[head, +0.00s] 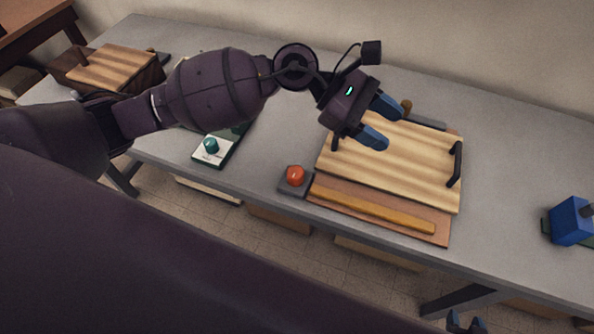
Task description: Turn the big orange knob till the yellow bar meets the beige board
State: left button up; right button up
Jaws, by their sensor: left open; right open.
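The big orange knob (295,175) sits on a dark grey block at the left end of a brown base panel (440,237). The yellow bar (375,208) lies along the front of that panel. The beige board (400,165), striped and with dark handles, lies behind the bar; a brown strip shows between them. My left gripper (383,124) is open, with blue fingertips over the back left of the board, behind and right of the knob. It hides part of the board. My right gripper (466,323) only just shows at the bottom edge, open, in front of the table.
A teal knob (211,145) on a white and green plate stands left of the orange knob. A wooden box (110,68) is at the far left, and a blue block (571,220) at the right. The grey table (500,230) is bare between board and blue block.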

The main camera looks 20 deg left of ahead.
pick_arm(q)
jog(key=a+f+m+y, duration=0.7)
jog(key=f+m, duration=0.1)
jog(key=f, duration=0.1)
jog(key=m+y, duration=0.7)
jog(key=m, duration=0.1)
send_over(296, 171)
notch_tip(296, 171, down, 3)
jog(key=shift+f+m, duration=0.25)
jog(key=shift+m, duration=0.15)
notch_tip(296, 171, down, 10)
jog(key=shift+f+b, duration=0.15)
jog(key=shift+b, duration=0.35)
jog(key=c, duration=0.6)
